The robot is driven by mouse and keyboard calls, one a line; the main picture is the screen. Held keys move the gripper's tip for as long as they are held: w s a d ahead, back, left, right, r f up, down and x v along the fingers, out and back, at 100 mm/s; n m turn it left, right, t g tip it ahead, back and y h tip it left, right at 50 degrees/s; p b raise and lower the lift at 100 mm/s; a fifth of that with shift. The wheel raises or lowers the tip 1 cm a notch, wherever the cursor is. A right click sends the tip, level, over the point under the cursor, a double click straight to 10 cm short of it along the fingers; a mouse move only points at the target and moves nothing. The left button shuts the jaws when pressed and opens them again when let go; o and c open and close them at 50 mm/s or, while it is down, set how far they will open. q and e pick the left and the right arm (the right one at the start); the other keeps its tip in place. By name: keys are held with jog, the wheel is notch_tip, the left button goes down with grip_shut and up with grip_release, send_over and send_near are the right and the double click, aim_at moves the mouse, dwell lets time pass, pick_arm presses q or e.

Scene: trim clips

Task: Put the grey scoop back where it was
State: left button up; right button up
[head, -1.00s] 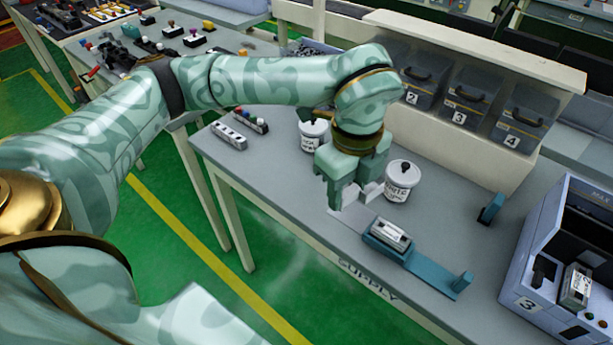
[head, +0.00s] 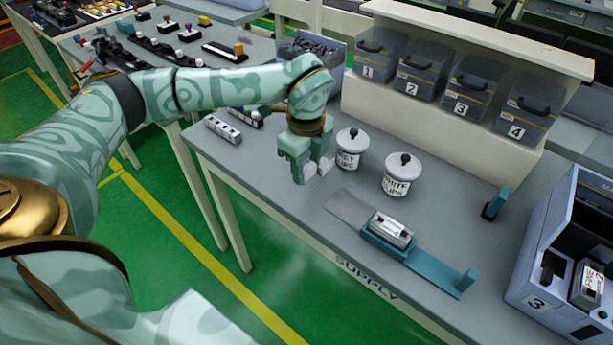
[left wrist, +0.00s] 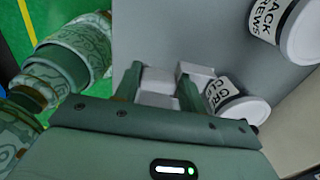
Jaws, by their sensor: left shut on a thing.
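My left gripper (head: 312,178) is low over the grey supply table, left of the white jar labelled as grey clips (head: 350,150). It is shut on a pale grey piece (head: 325,168), taken to be the grey scoop. In the left wrist view the pale piece (left wrist: 158,82) shows between and beyond the fingers (left wrist: 158,88), and its full shape is partly hidden. I cannot tell whether it touches the table. The grey clips jar also shows in the left wrist view (left wrist: 235,108), right of the fingers. My right gripper is not in view.
A black screws jar (left wrist: 297,32) shows in the wrist view. A teal fixture (head: 425,268) holds a small device near the front edge. A flat grey mat (head: 343,205) beside it is bare.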

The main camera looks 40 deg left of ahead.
aim_at(306, 187)
pick_arm(q)
jog(key=f, duration=0.2)
jog(key=f+b, duration=0.1)
jog(key=shift+w+a+f, duration=0.1)
jog(key=shift+a+f, duration=0.1)
jog(key=shift+f, duration=0.2)
jog(key=shift+r, duration=0.15)
jog(key=o, duration=1)
notch_tip(306, 187, up, 12)
jog(key=p, duration=0.3)
jog(key=shift+d, duration=0.1)
